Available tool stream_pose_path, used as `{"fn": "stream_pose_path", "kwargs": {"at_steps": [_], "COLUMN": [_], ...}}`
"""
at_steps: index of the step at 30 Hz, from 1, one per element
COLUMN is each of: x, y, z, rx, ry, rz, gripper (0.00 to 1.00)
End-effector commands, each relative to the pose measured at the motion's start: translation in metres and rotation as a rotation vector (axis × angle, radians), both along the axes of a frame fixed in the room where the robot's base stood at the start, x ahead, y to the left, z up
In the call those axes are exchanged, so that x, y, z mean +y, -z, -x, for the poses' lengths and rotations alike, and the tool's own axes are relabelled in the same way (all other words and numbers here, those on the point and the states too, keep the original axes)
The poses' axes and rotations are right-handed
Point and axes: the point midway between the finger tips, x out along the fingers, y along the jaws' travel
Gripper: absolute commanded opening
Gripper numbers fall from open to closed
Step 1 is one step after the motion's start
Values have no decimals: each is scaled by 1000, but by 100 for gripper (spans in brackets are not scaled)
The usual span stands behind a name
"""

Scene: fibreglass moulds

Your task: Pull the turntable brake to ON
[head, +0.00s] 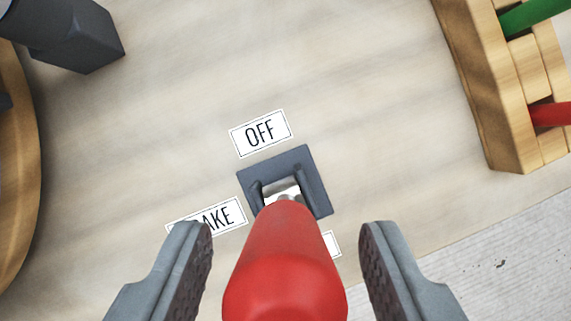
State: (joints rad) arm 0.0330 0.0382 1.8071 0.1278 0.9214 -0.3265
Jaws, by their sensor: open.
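The turntable brake is a lever with a red handle (284,265) rising from a dark grey square base plate (316,184) on the pale bench top. A bright metal piece shows in the slot where the handle meets the plate. An OFF label (260,133) lies just beyond the plate. A label ending in "AKE" (215,216) lies to its left, partly covered by my gripper. A corner of another white label (332,243) shows at the near right, its text hidden. My gripper (287,235) is open, with one finger on each side of the red handle and a visible gap on both sides.
A wooden rack (500,95) with a green and a red item stands at the upper right. A dark grey block (75,40) is at the upper left. A round wooden edge (22,170) borders the left. The bench edge runs along the lower right; the bench around the plate is clear.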

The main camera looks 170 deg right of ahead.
Motion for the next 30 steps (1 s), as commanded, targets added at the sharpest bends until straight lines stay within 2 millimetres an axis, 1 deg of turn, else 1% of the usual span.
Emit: {"fn": "stream_pose_path", "kwargs": {"at_steps": [1, 6, 10, 17, 18, 20, 21, 25, 30], "x": [1, 2, 3, 3, 3, 3, 3, 3, 2], "y": [7, 20, 24, 25, 25, 25, 24, 24, 24], "z": [-2, -8, -10, -10, -10, -10, -10, -10, -10], "rx": [1, 0, -1, -1, -1, -1, -1, -1, -3], "ry": [0, 0, 0, 0, 0, 0, 0, 0, 0], "rz": [0, 0, 0, 0, 0, 0, 0, 0, -1], "gripper": [48, 48, 48, 48, 46, 34, 26, 1, 0]}}
